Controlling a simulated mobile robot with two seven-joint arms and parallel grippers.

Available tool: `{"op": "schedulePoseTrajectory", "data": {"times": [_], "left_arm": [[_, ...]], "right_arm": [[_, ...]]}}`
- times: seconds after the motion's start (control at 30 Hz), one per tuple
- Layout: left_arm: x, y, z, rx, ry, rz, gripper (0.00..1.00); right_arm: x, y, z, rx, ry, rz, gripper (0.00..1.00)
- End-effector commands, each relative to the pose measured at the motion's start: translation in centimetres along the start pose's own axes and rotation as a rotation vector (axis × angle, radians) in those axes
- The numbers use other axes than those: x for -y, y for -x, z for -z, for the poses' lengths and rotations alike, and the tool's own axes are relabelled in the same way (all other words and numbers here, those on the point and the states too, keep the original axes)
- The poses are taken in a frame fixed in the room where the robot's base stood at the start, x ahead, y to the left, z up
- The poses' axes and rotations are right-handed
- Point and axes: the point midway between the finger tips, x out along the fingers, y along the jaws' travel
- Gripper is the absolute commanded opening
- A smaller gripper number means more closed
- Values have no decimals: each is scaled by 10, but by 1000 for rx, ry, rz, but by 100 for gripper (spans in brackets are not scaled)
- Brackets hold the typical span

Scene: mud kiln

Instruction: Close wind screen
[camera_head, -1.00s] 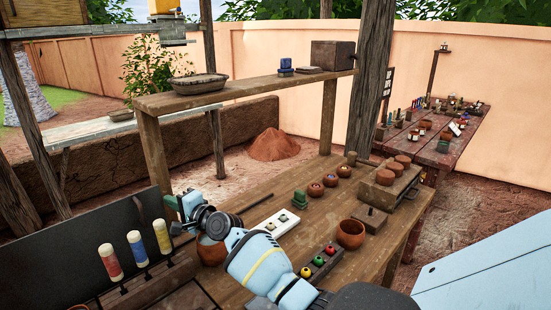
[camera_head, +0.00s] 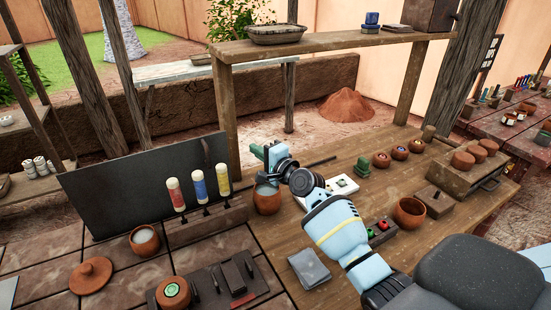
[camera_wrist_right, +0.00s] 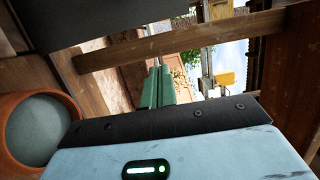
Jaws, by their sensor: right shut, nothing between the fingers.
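The wind screen, a dark flat panel (camera_head: 120,190), stands upright on the left part of the bench in the head view. A thin curved dark piece (camera_head: 206,152) shows near its right end. My right gripper (camera_head: 257,152) is just right of that end, with a visible gap between them, above and behind a clay pot (camera_head: 267,199). Its green fingers (camera_wrist_right: 158,88) are together and empty in the wrist view. A dark surface (camera_wrist_right: 80,20) fills the wrist view's upper left; I cannot tell whether it is the screen. My left gripper is out of view.
A rack with red, blue and yellow tubes (camera_head: 208,217) stands before the screen. A lidless pot (camera_head: 144,240), a clay lid (camera_head: 91,274) and a dark tool tray (camera_head: 222,283) are nearer. A raised wooden shelf (camera_head: 320,46) and its post stand behind my gripper.

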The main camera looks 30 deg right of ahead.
Motion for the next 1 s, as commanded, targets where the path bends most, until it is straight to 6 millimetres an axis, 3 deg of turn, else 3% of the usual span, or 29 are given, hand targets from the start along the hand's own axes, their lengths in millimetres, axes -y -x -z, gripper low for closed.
{"op": "schedulePoseTrajectory", "data": {"times": [0.2, 0.4, 1.0], "left_arm": [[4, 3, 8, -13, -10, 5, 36], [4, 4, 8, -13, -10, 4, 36], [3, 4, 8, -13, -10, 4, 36]], "right_arm": [[1, 35, 0, -1, 2, -1, 0], [-1, 55, 0, 0, 0, -2, 0], [-1, 61, 1, -1, 0, -3, 0]]}}
